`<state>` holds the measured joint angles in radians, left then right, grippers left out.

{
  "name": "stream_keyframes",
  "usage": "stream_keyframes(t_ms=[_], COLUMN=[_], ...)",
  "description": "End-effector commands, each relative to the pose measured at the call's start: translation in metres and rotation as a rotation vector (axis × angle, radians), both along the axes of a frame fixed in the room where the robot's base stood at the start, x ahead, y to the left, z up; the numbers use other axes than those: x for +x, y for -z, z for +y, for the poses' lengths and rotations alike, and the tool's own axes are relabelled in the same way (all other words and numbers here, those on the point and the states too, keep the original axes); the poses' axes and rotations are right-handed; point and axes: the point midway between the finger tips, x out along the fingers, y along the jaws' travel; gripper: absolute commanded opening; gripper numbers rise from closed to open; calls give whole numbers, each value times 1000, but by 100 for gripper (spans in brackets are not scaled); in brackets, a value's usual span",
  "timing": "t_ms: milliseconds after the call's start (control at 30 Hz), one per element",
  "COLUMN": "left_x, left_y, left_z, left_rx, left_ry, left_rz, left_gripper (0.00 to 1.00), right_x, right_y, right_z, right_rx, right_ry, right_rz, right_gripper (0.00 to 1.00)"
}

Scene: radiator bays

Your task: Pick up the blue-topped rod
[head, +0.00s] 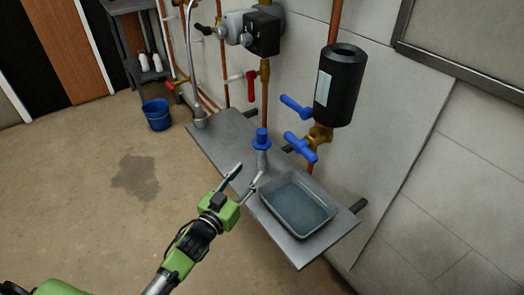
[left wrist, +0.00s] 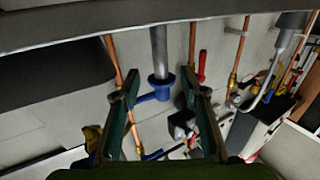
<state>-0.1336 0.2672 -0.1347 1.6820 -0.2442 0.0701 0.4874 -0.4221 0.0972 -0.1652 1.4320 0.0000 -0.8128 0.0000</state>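The blue-topped rod (head: 262,141) stands upright on the grey shelf (head: 222,132), behind the grey tray. It has a grey shaft and a blue cap with a flange. My left gripper (head: 250,169) is open and empty, in front of the rod and near the shelf's front edge. In the left wrist view the scene is upside down. There the rod's grey shaft (left wrist: 158,48) and blue flange show beyond the gap between the spread fingers (left wrist: 162,93), apart from them. My right gripper is not in view.
The grey tray (head: 328,210) sits on the shelf, right of the rod. Blue valve handles (head: 300,147) and a black cylinder (head: 338,88) on copper pipes stand close behind. A red-handled valve (head: 251,86) is above the rod. A blue bucket (head: 157,116) is on the floor; the floor in front is clear.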

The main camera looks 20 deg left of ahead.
Motion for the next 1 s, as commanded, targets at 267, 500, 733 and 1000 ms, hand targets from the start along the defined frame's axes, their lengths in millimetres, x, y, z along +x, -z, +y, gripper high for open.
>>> stream_keyframes(t_ms=[267,500,733,1000], left_x=[32,61,83,84], left_y=[1,6,6,6], left_z=[-6,-12,-17,-17], left_rx=[0,0,1,0], left_ry=[0,0,0,0], left_rz=[1,-1,2,2], left_gripper=[40,40,40,30], right_x=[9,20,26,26], right_y=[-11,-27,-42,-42], right_z=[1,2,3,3], right_rx=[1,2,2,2], right_ry=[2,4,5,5], right_rz=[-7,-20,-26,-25], right_gripper=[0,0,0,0])
